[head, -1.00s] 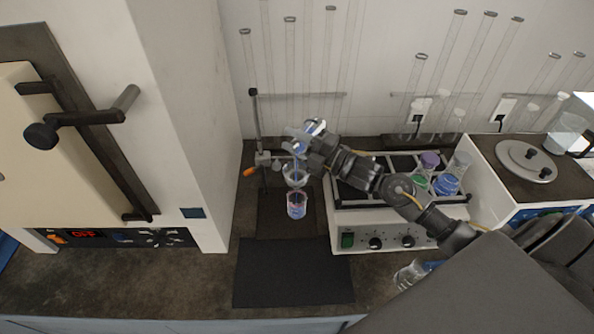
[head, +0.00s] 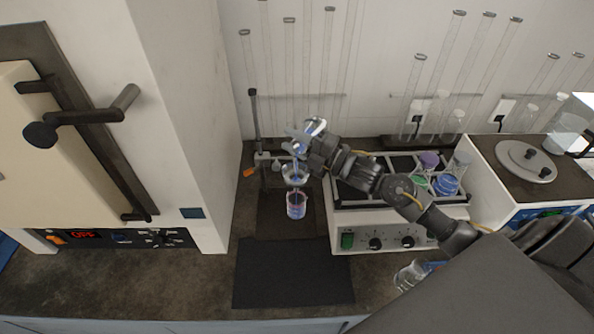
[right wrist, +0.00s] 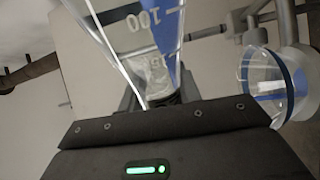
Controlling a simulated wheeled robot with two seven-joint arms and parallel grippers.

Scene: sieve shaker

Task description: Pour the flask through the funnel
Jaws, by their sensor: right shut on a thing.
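A clear flask (head: 303,132) with blue liquid is tipped over the glass funnel (head: 295,174). My right gripper (head: 318,146) is shut on it. In the right wrist view the flask (right wrist: 135,30) shows a 100 mark and blue liquid inside. The funnel (right wrist: 268,82) is at the right of that view, with blue in it. A thin blue stream seems to run from the flask's mouth into the funnel. My left gripper is out of view.
A white cabinet wall (head: 190,110) is close on the left. A dark mat (head: 293,275) lies bare in front. Another glass vessel (head: 410,276) lies near the front right.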

